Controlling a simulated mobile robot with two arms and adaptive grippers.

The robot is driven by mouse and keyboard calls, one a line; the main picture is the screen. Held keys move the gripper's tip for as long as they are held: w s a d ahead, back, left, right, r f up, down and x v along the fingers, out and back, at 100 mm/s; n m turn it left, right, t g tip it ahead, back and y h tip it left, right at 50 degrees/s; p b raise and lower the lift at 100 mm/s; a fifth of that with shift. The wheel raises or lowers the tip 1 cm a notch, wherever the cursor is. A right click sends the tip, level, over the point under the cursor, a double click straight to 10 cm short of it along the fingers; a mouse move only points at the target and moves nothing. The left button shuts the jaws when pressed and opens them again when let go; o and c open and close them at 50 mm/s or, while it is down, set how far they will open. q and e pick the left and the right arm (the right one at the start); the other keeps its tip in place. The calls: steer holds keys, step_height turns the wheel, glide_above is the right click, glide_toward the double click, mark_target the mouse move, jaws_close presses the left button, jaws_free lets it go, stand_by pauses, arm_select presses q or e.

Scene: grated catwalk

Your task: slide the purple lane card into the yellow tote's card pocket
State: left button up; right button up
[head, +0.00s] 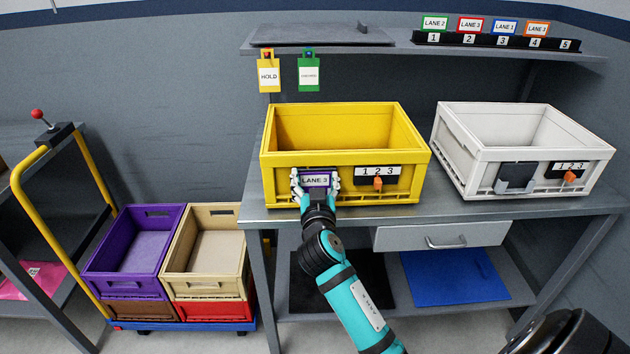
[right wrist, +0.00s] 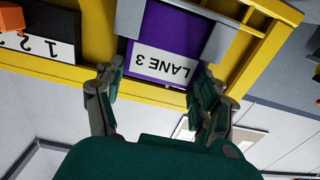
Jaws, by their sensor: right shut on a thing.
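The purple lane card (head: 315,181), with a white "LANE 3" label, is upright at the front of the yellow tote (head: 345,150). My right gripper (head: 316,186) is shut on it, a finger at each side edge. In the right wrist view the card (right wrist: 170,35) appears upside down, with the gripper (right wrist: 158,92) at its labelled end. Its other end lies between the grey side lips of the card pocket (right wrist: 222,38), so it looks partly inside. How deep it sits is cut off by the frame. In the head view my gripper covers the pocket. My left gripper is out of view.
Right of the pocket, the yellow tote carries a 1-2-3 strip with an orange slider (head: 378,184). A white tote (head: 520,140) with a grey pocket (head: 515,178) stands to the right. A card rack (head: 495,40) is on the shelf above. HOLD (head: 269,75) and green (head: 309,74) tags hang there.

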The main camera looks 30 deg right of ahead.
steer(key=o, duration=1.1)
steer(key=shift+o, duration=0.3)
step_height(320, 180, up, 8)
steer(key=p, duration=0.6)
steer(key=shift+p, duration=0.35)
